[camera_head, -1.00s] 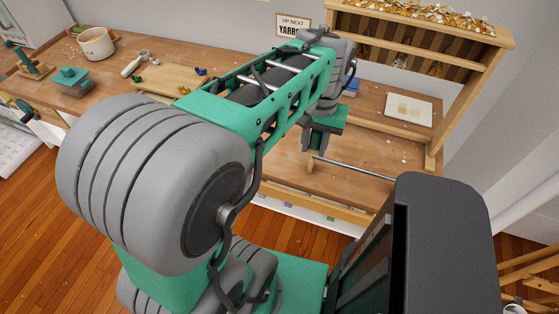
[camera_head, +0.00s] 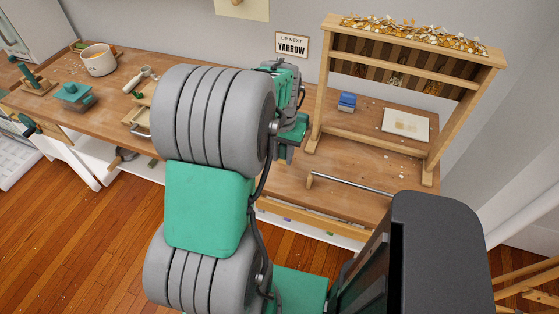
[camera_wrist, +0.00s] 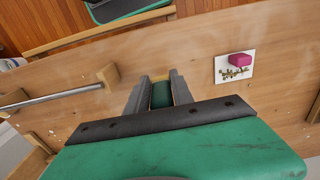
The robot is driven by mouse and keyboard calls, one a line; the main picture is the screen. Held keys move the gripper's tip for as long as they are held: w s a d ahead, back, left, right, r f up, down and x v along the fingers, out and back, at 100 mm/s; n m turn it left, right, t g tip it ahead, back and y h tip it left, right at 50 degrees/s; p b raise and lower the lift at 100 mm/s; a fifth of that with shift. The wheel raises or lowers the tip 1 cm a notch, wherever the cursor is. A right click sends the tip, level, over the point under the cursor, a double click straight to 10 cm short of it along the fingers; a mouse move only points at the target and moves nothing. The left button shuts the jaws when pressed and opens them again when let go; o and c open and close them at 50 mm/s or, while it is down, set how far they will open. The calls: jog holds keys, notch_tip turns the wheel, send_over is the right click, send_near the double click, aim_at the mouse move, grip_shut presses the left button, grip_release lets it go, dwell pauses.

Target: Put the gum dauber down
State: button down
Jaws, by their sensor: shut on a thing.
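The gum dauber (camera_wrist: 161,95) shows in the wrist view as a short dark green piece between the two grey fingers. My gripper (camera_wrist: 160,92) is shut on it, above the wooden bench (camera_wrist: 205,62). How far its lower end is from the bench top I cannot tell. In the head view my gripper (camera_head: 284,152) is over the middle of the bench, left of the wooden rack, and mostly hidden behind my arm. The dauber cannot be made out there.
A metal bar on wooden posts (camera_head: 350,186) runs near the front edge. In the wrist view, a white card with a pink block (camera_wrist: 240,60) and sprigs lies right of my gripper. A blue block (camera_head: 347,102) and pale sheet (camera_head: 407,124) lie by the rack (camera_head: 317,100). Bare bench surrounds the bar.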

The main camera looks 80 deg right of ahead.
aim_at(280, 158)
jog(key=f, duration=0.2)
jog(key=w+f, duration=0.1)
jog(key=shift+d+f+p, duration=0.1)
jog(key=shift+d+p, duration=0.2)
jog(key=shift+f, duration=0.4)
jog(key=shift+f, duration=0.1)
jog(key=shift+f, duration=0.15)
jog(key=c, duration=1.1)
grip_release()
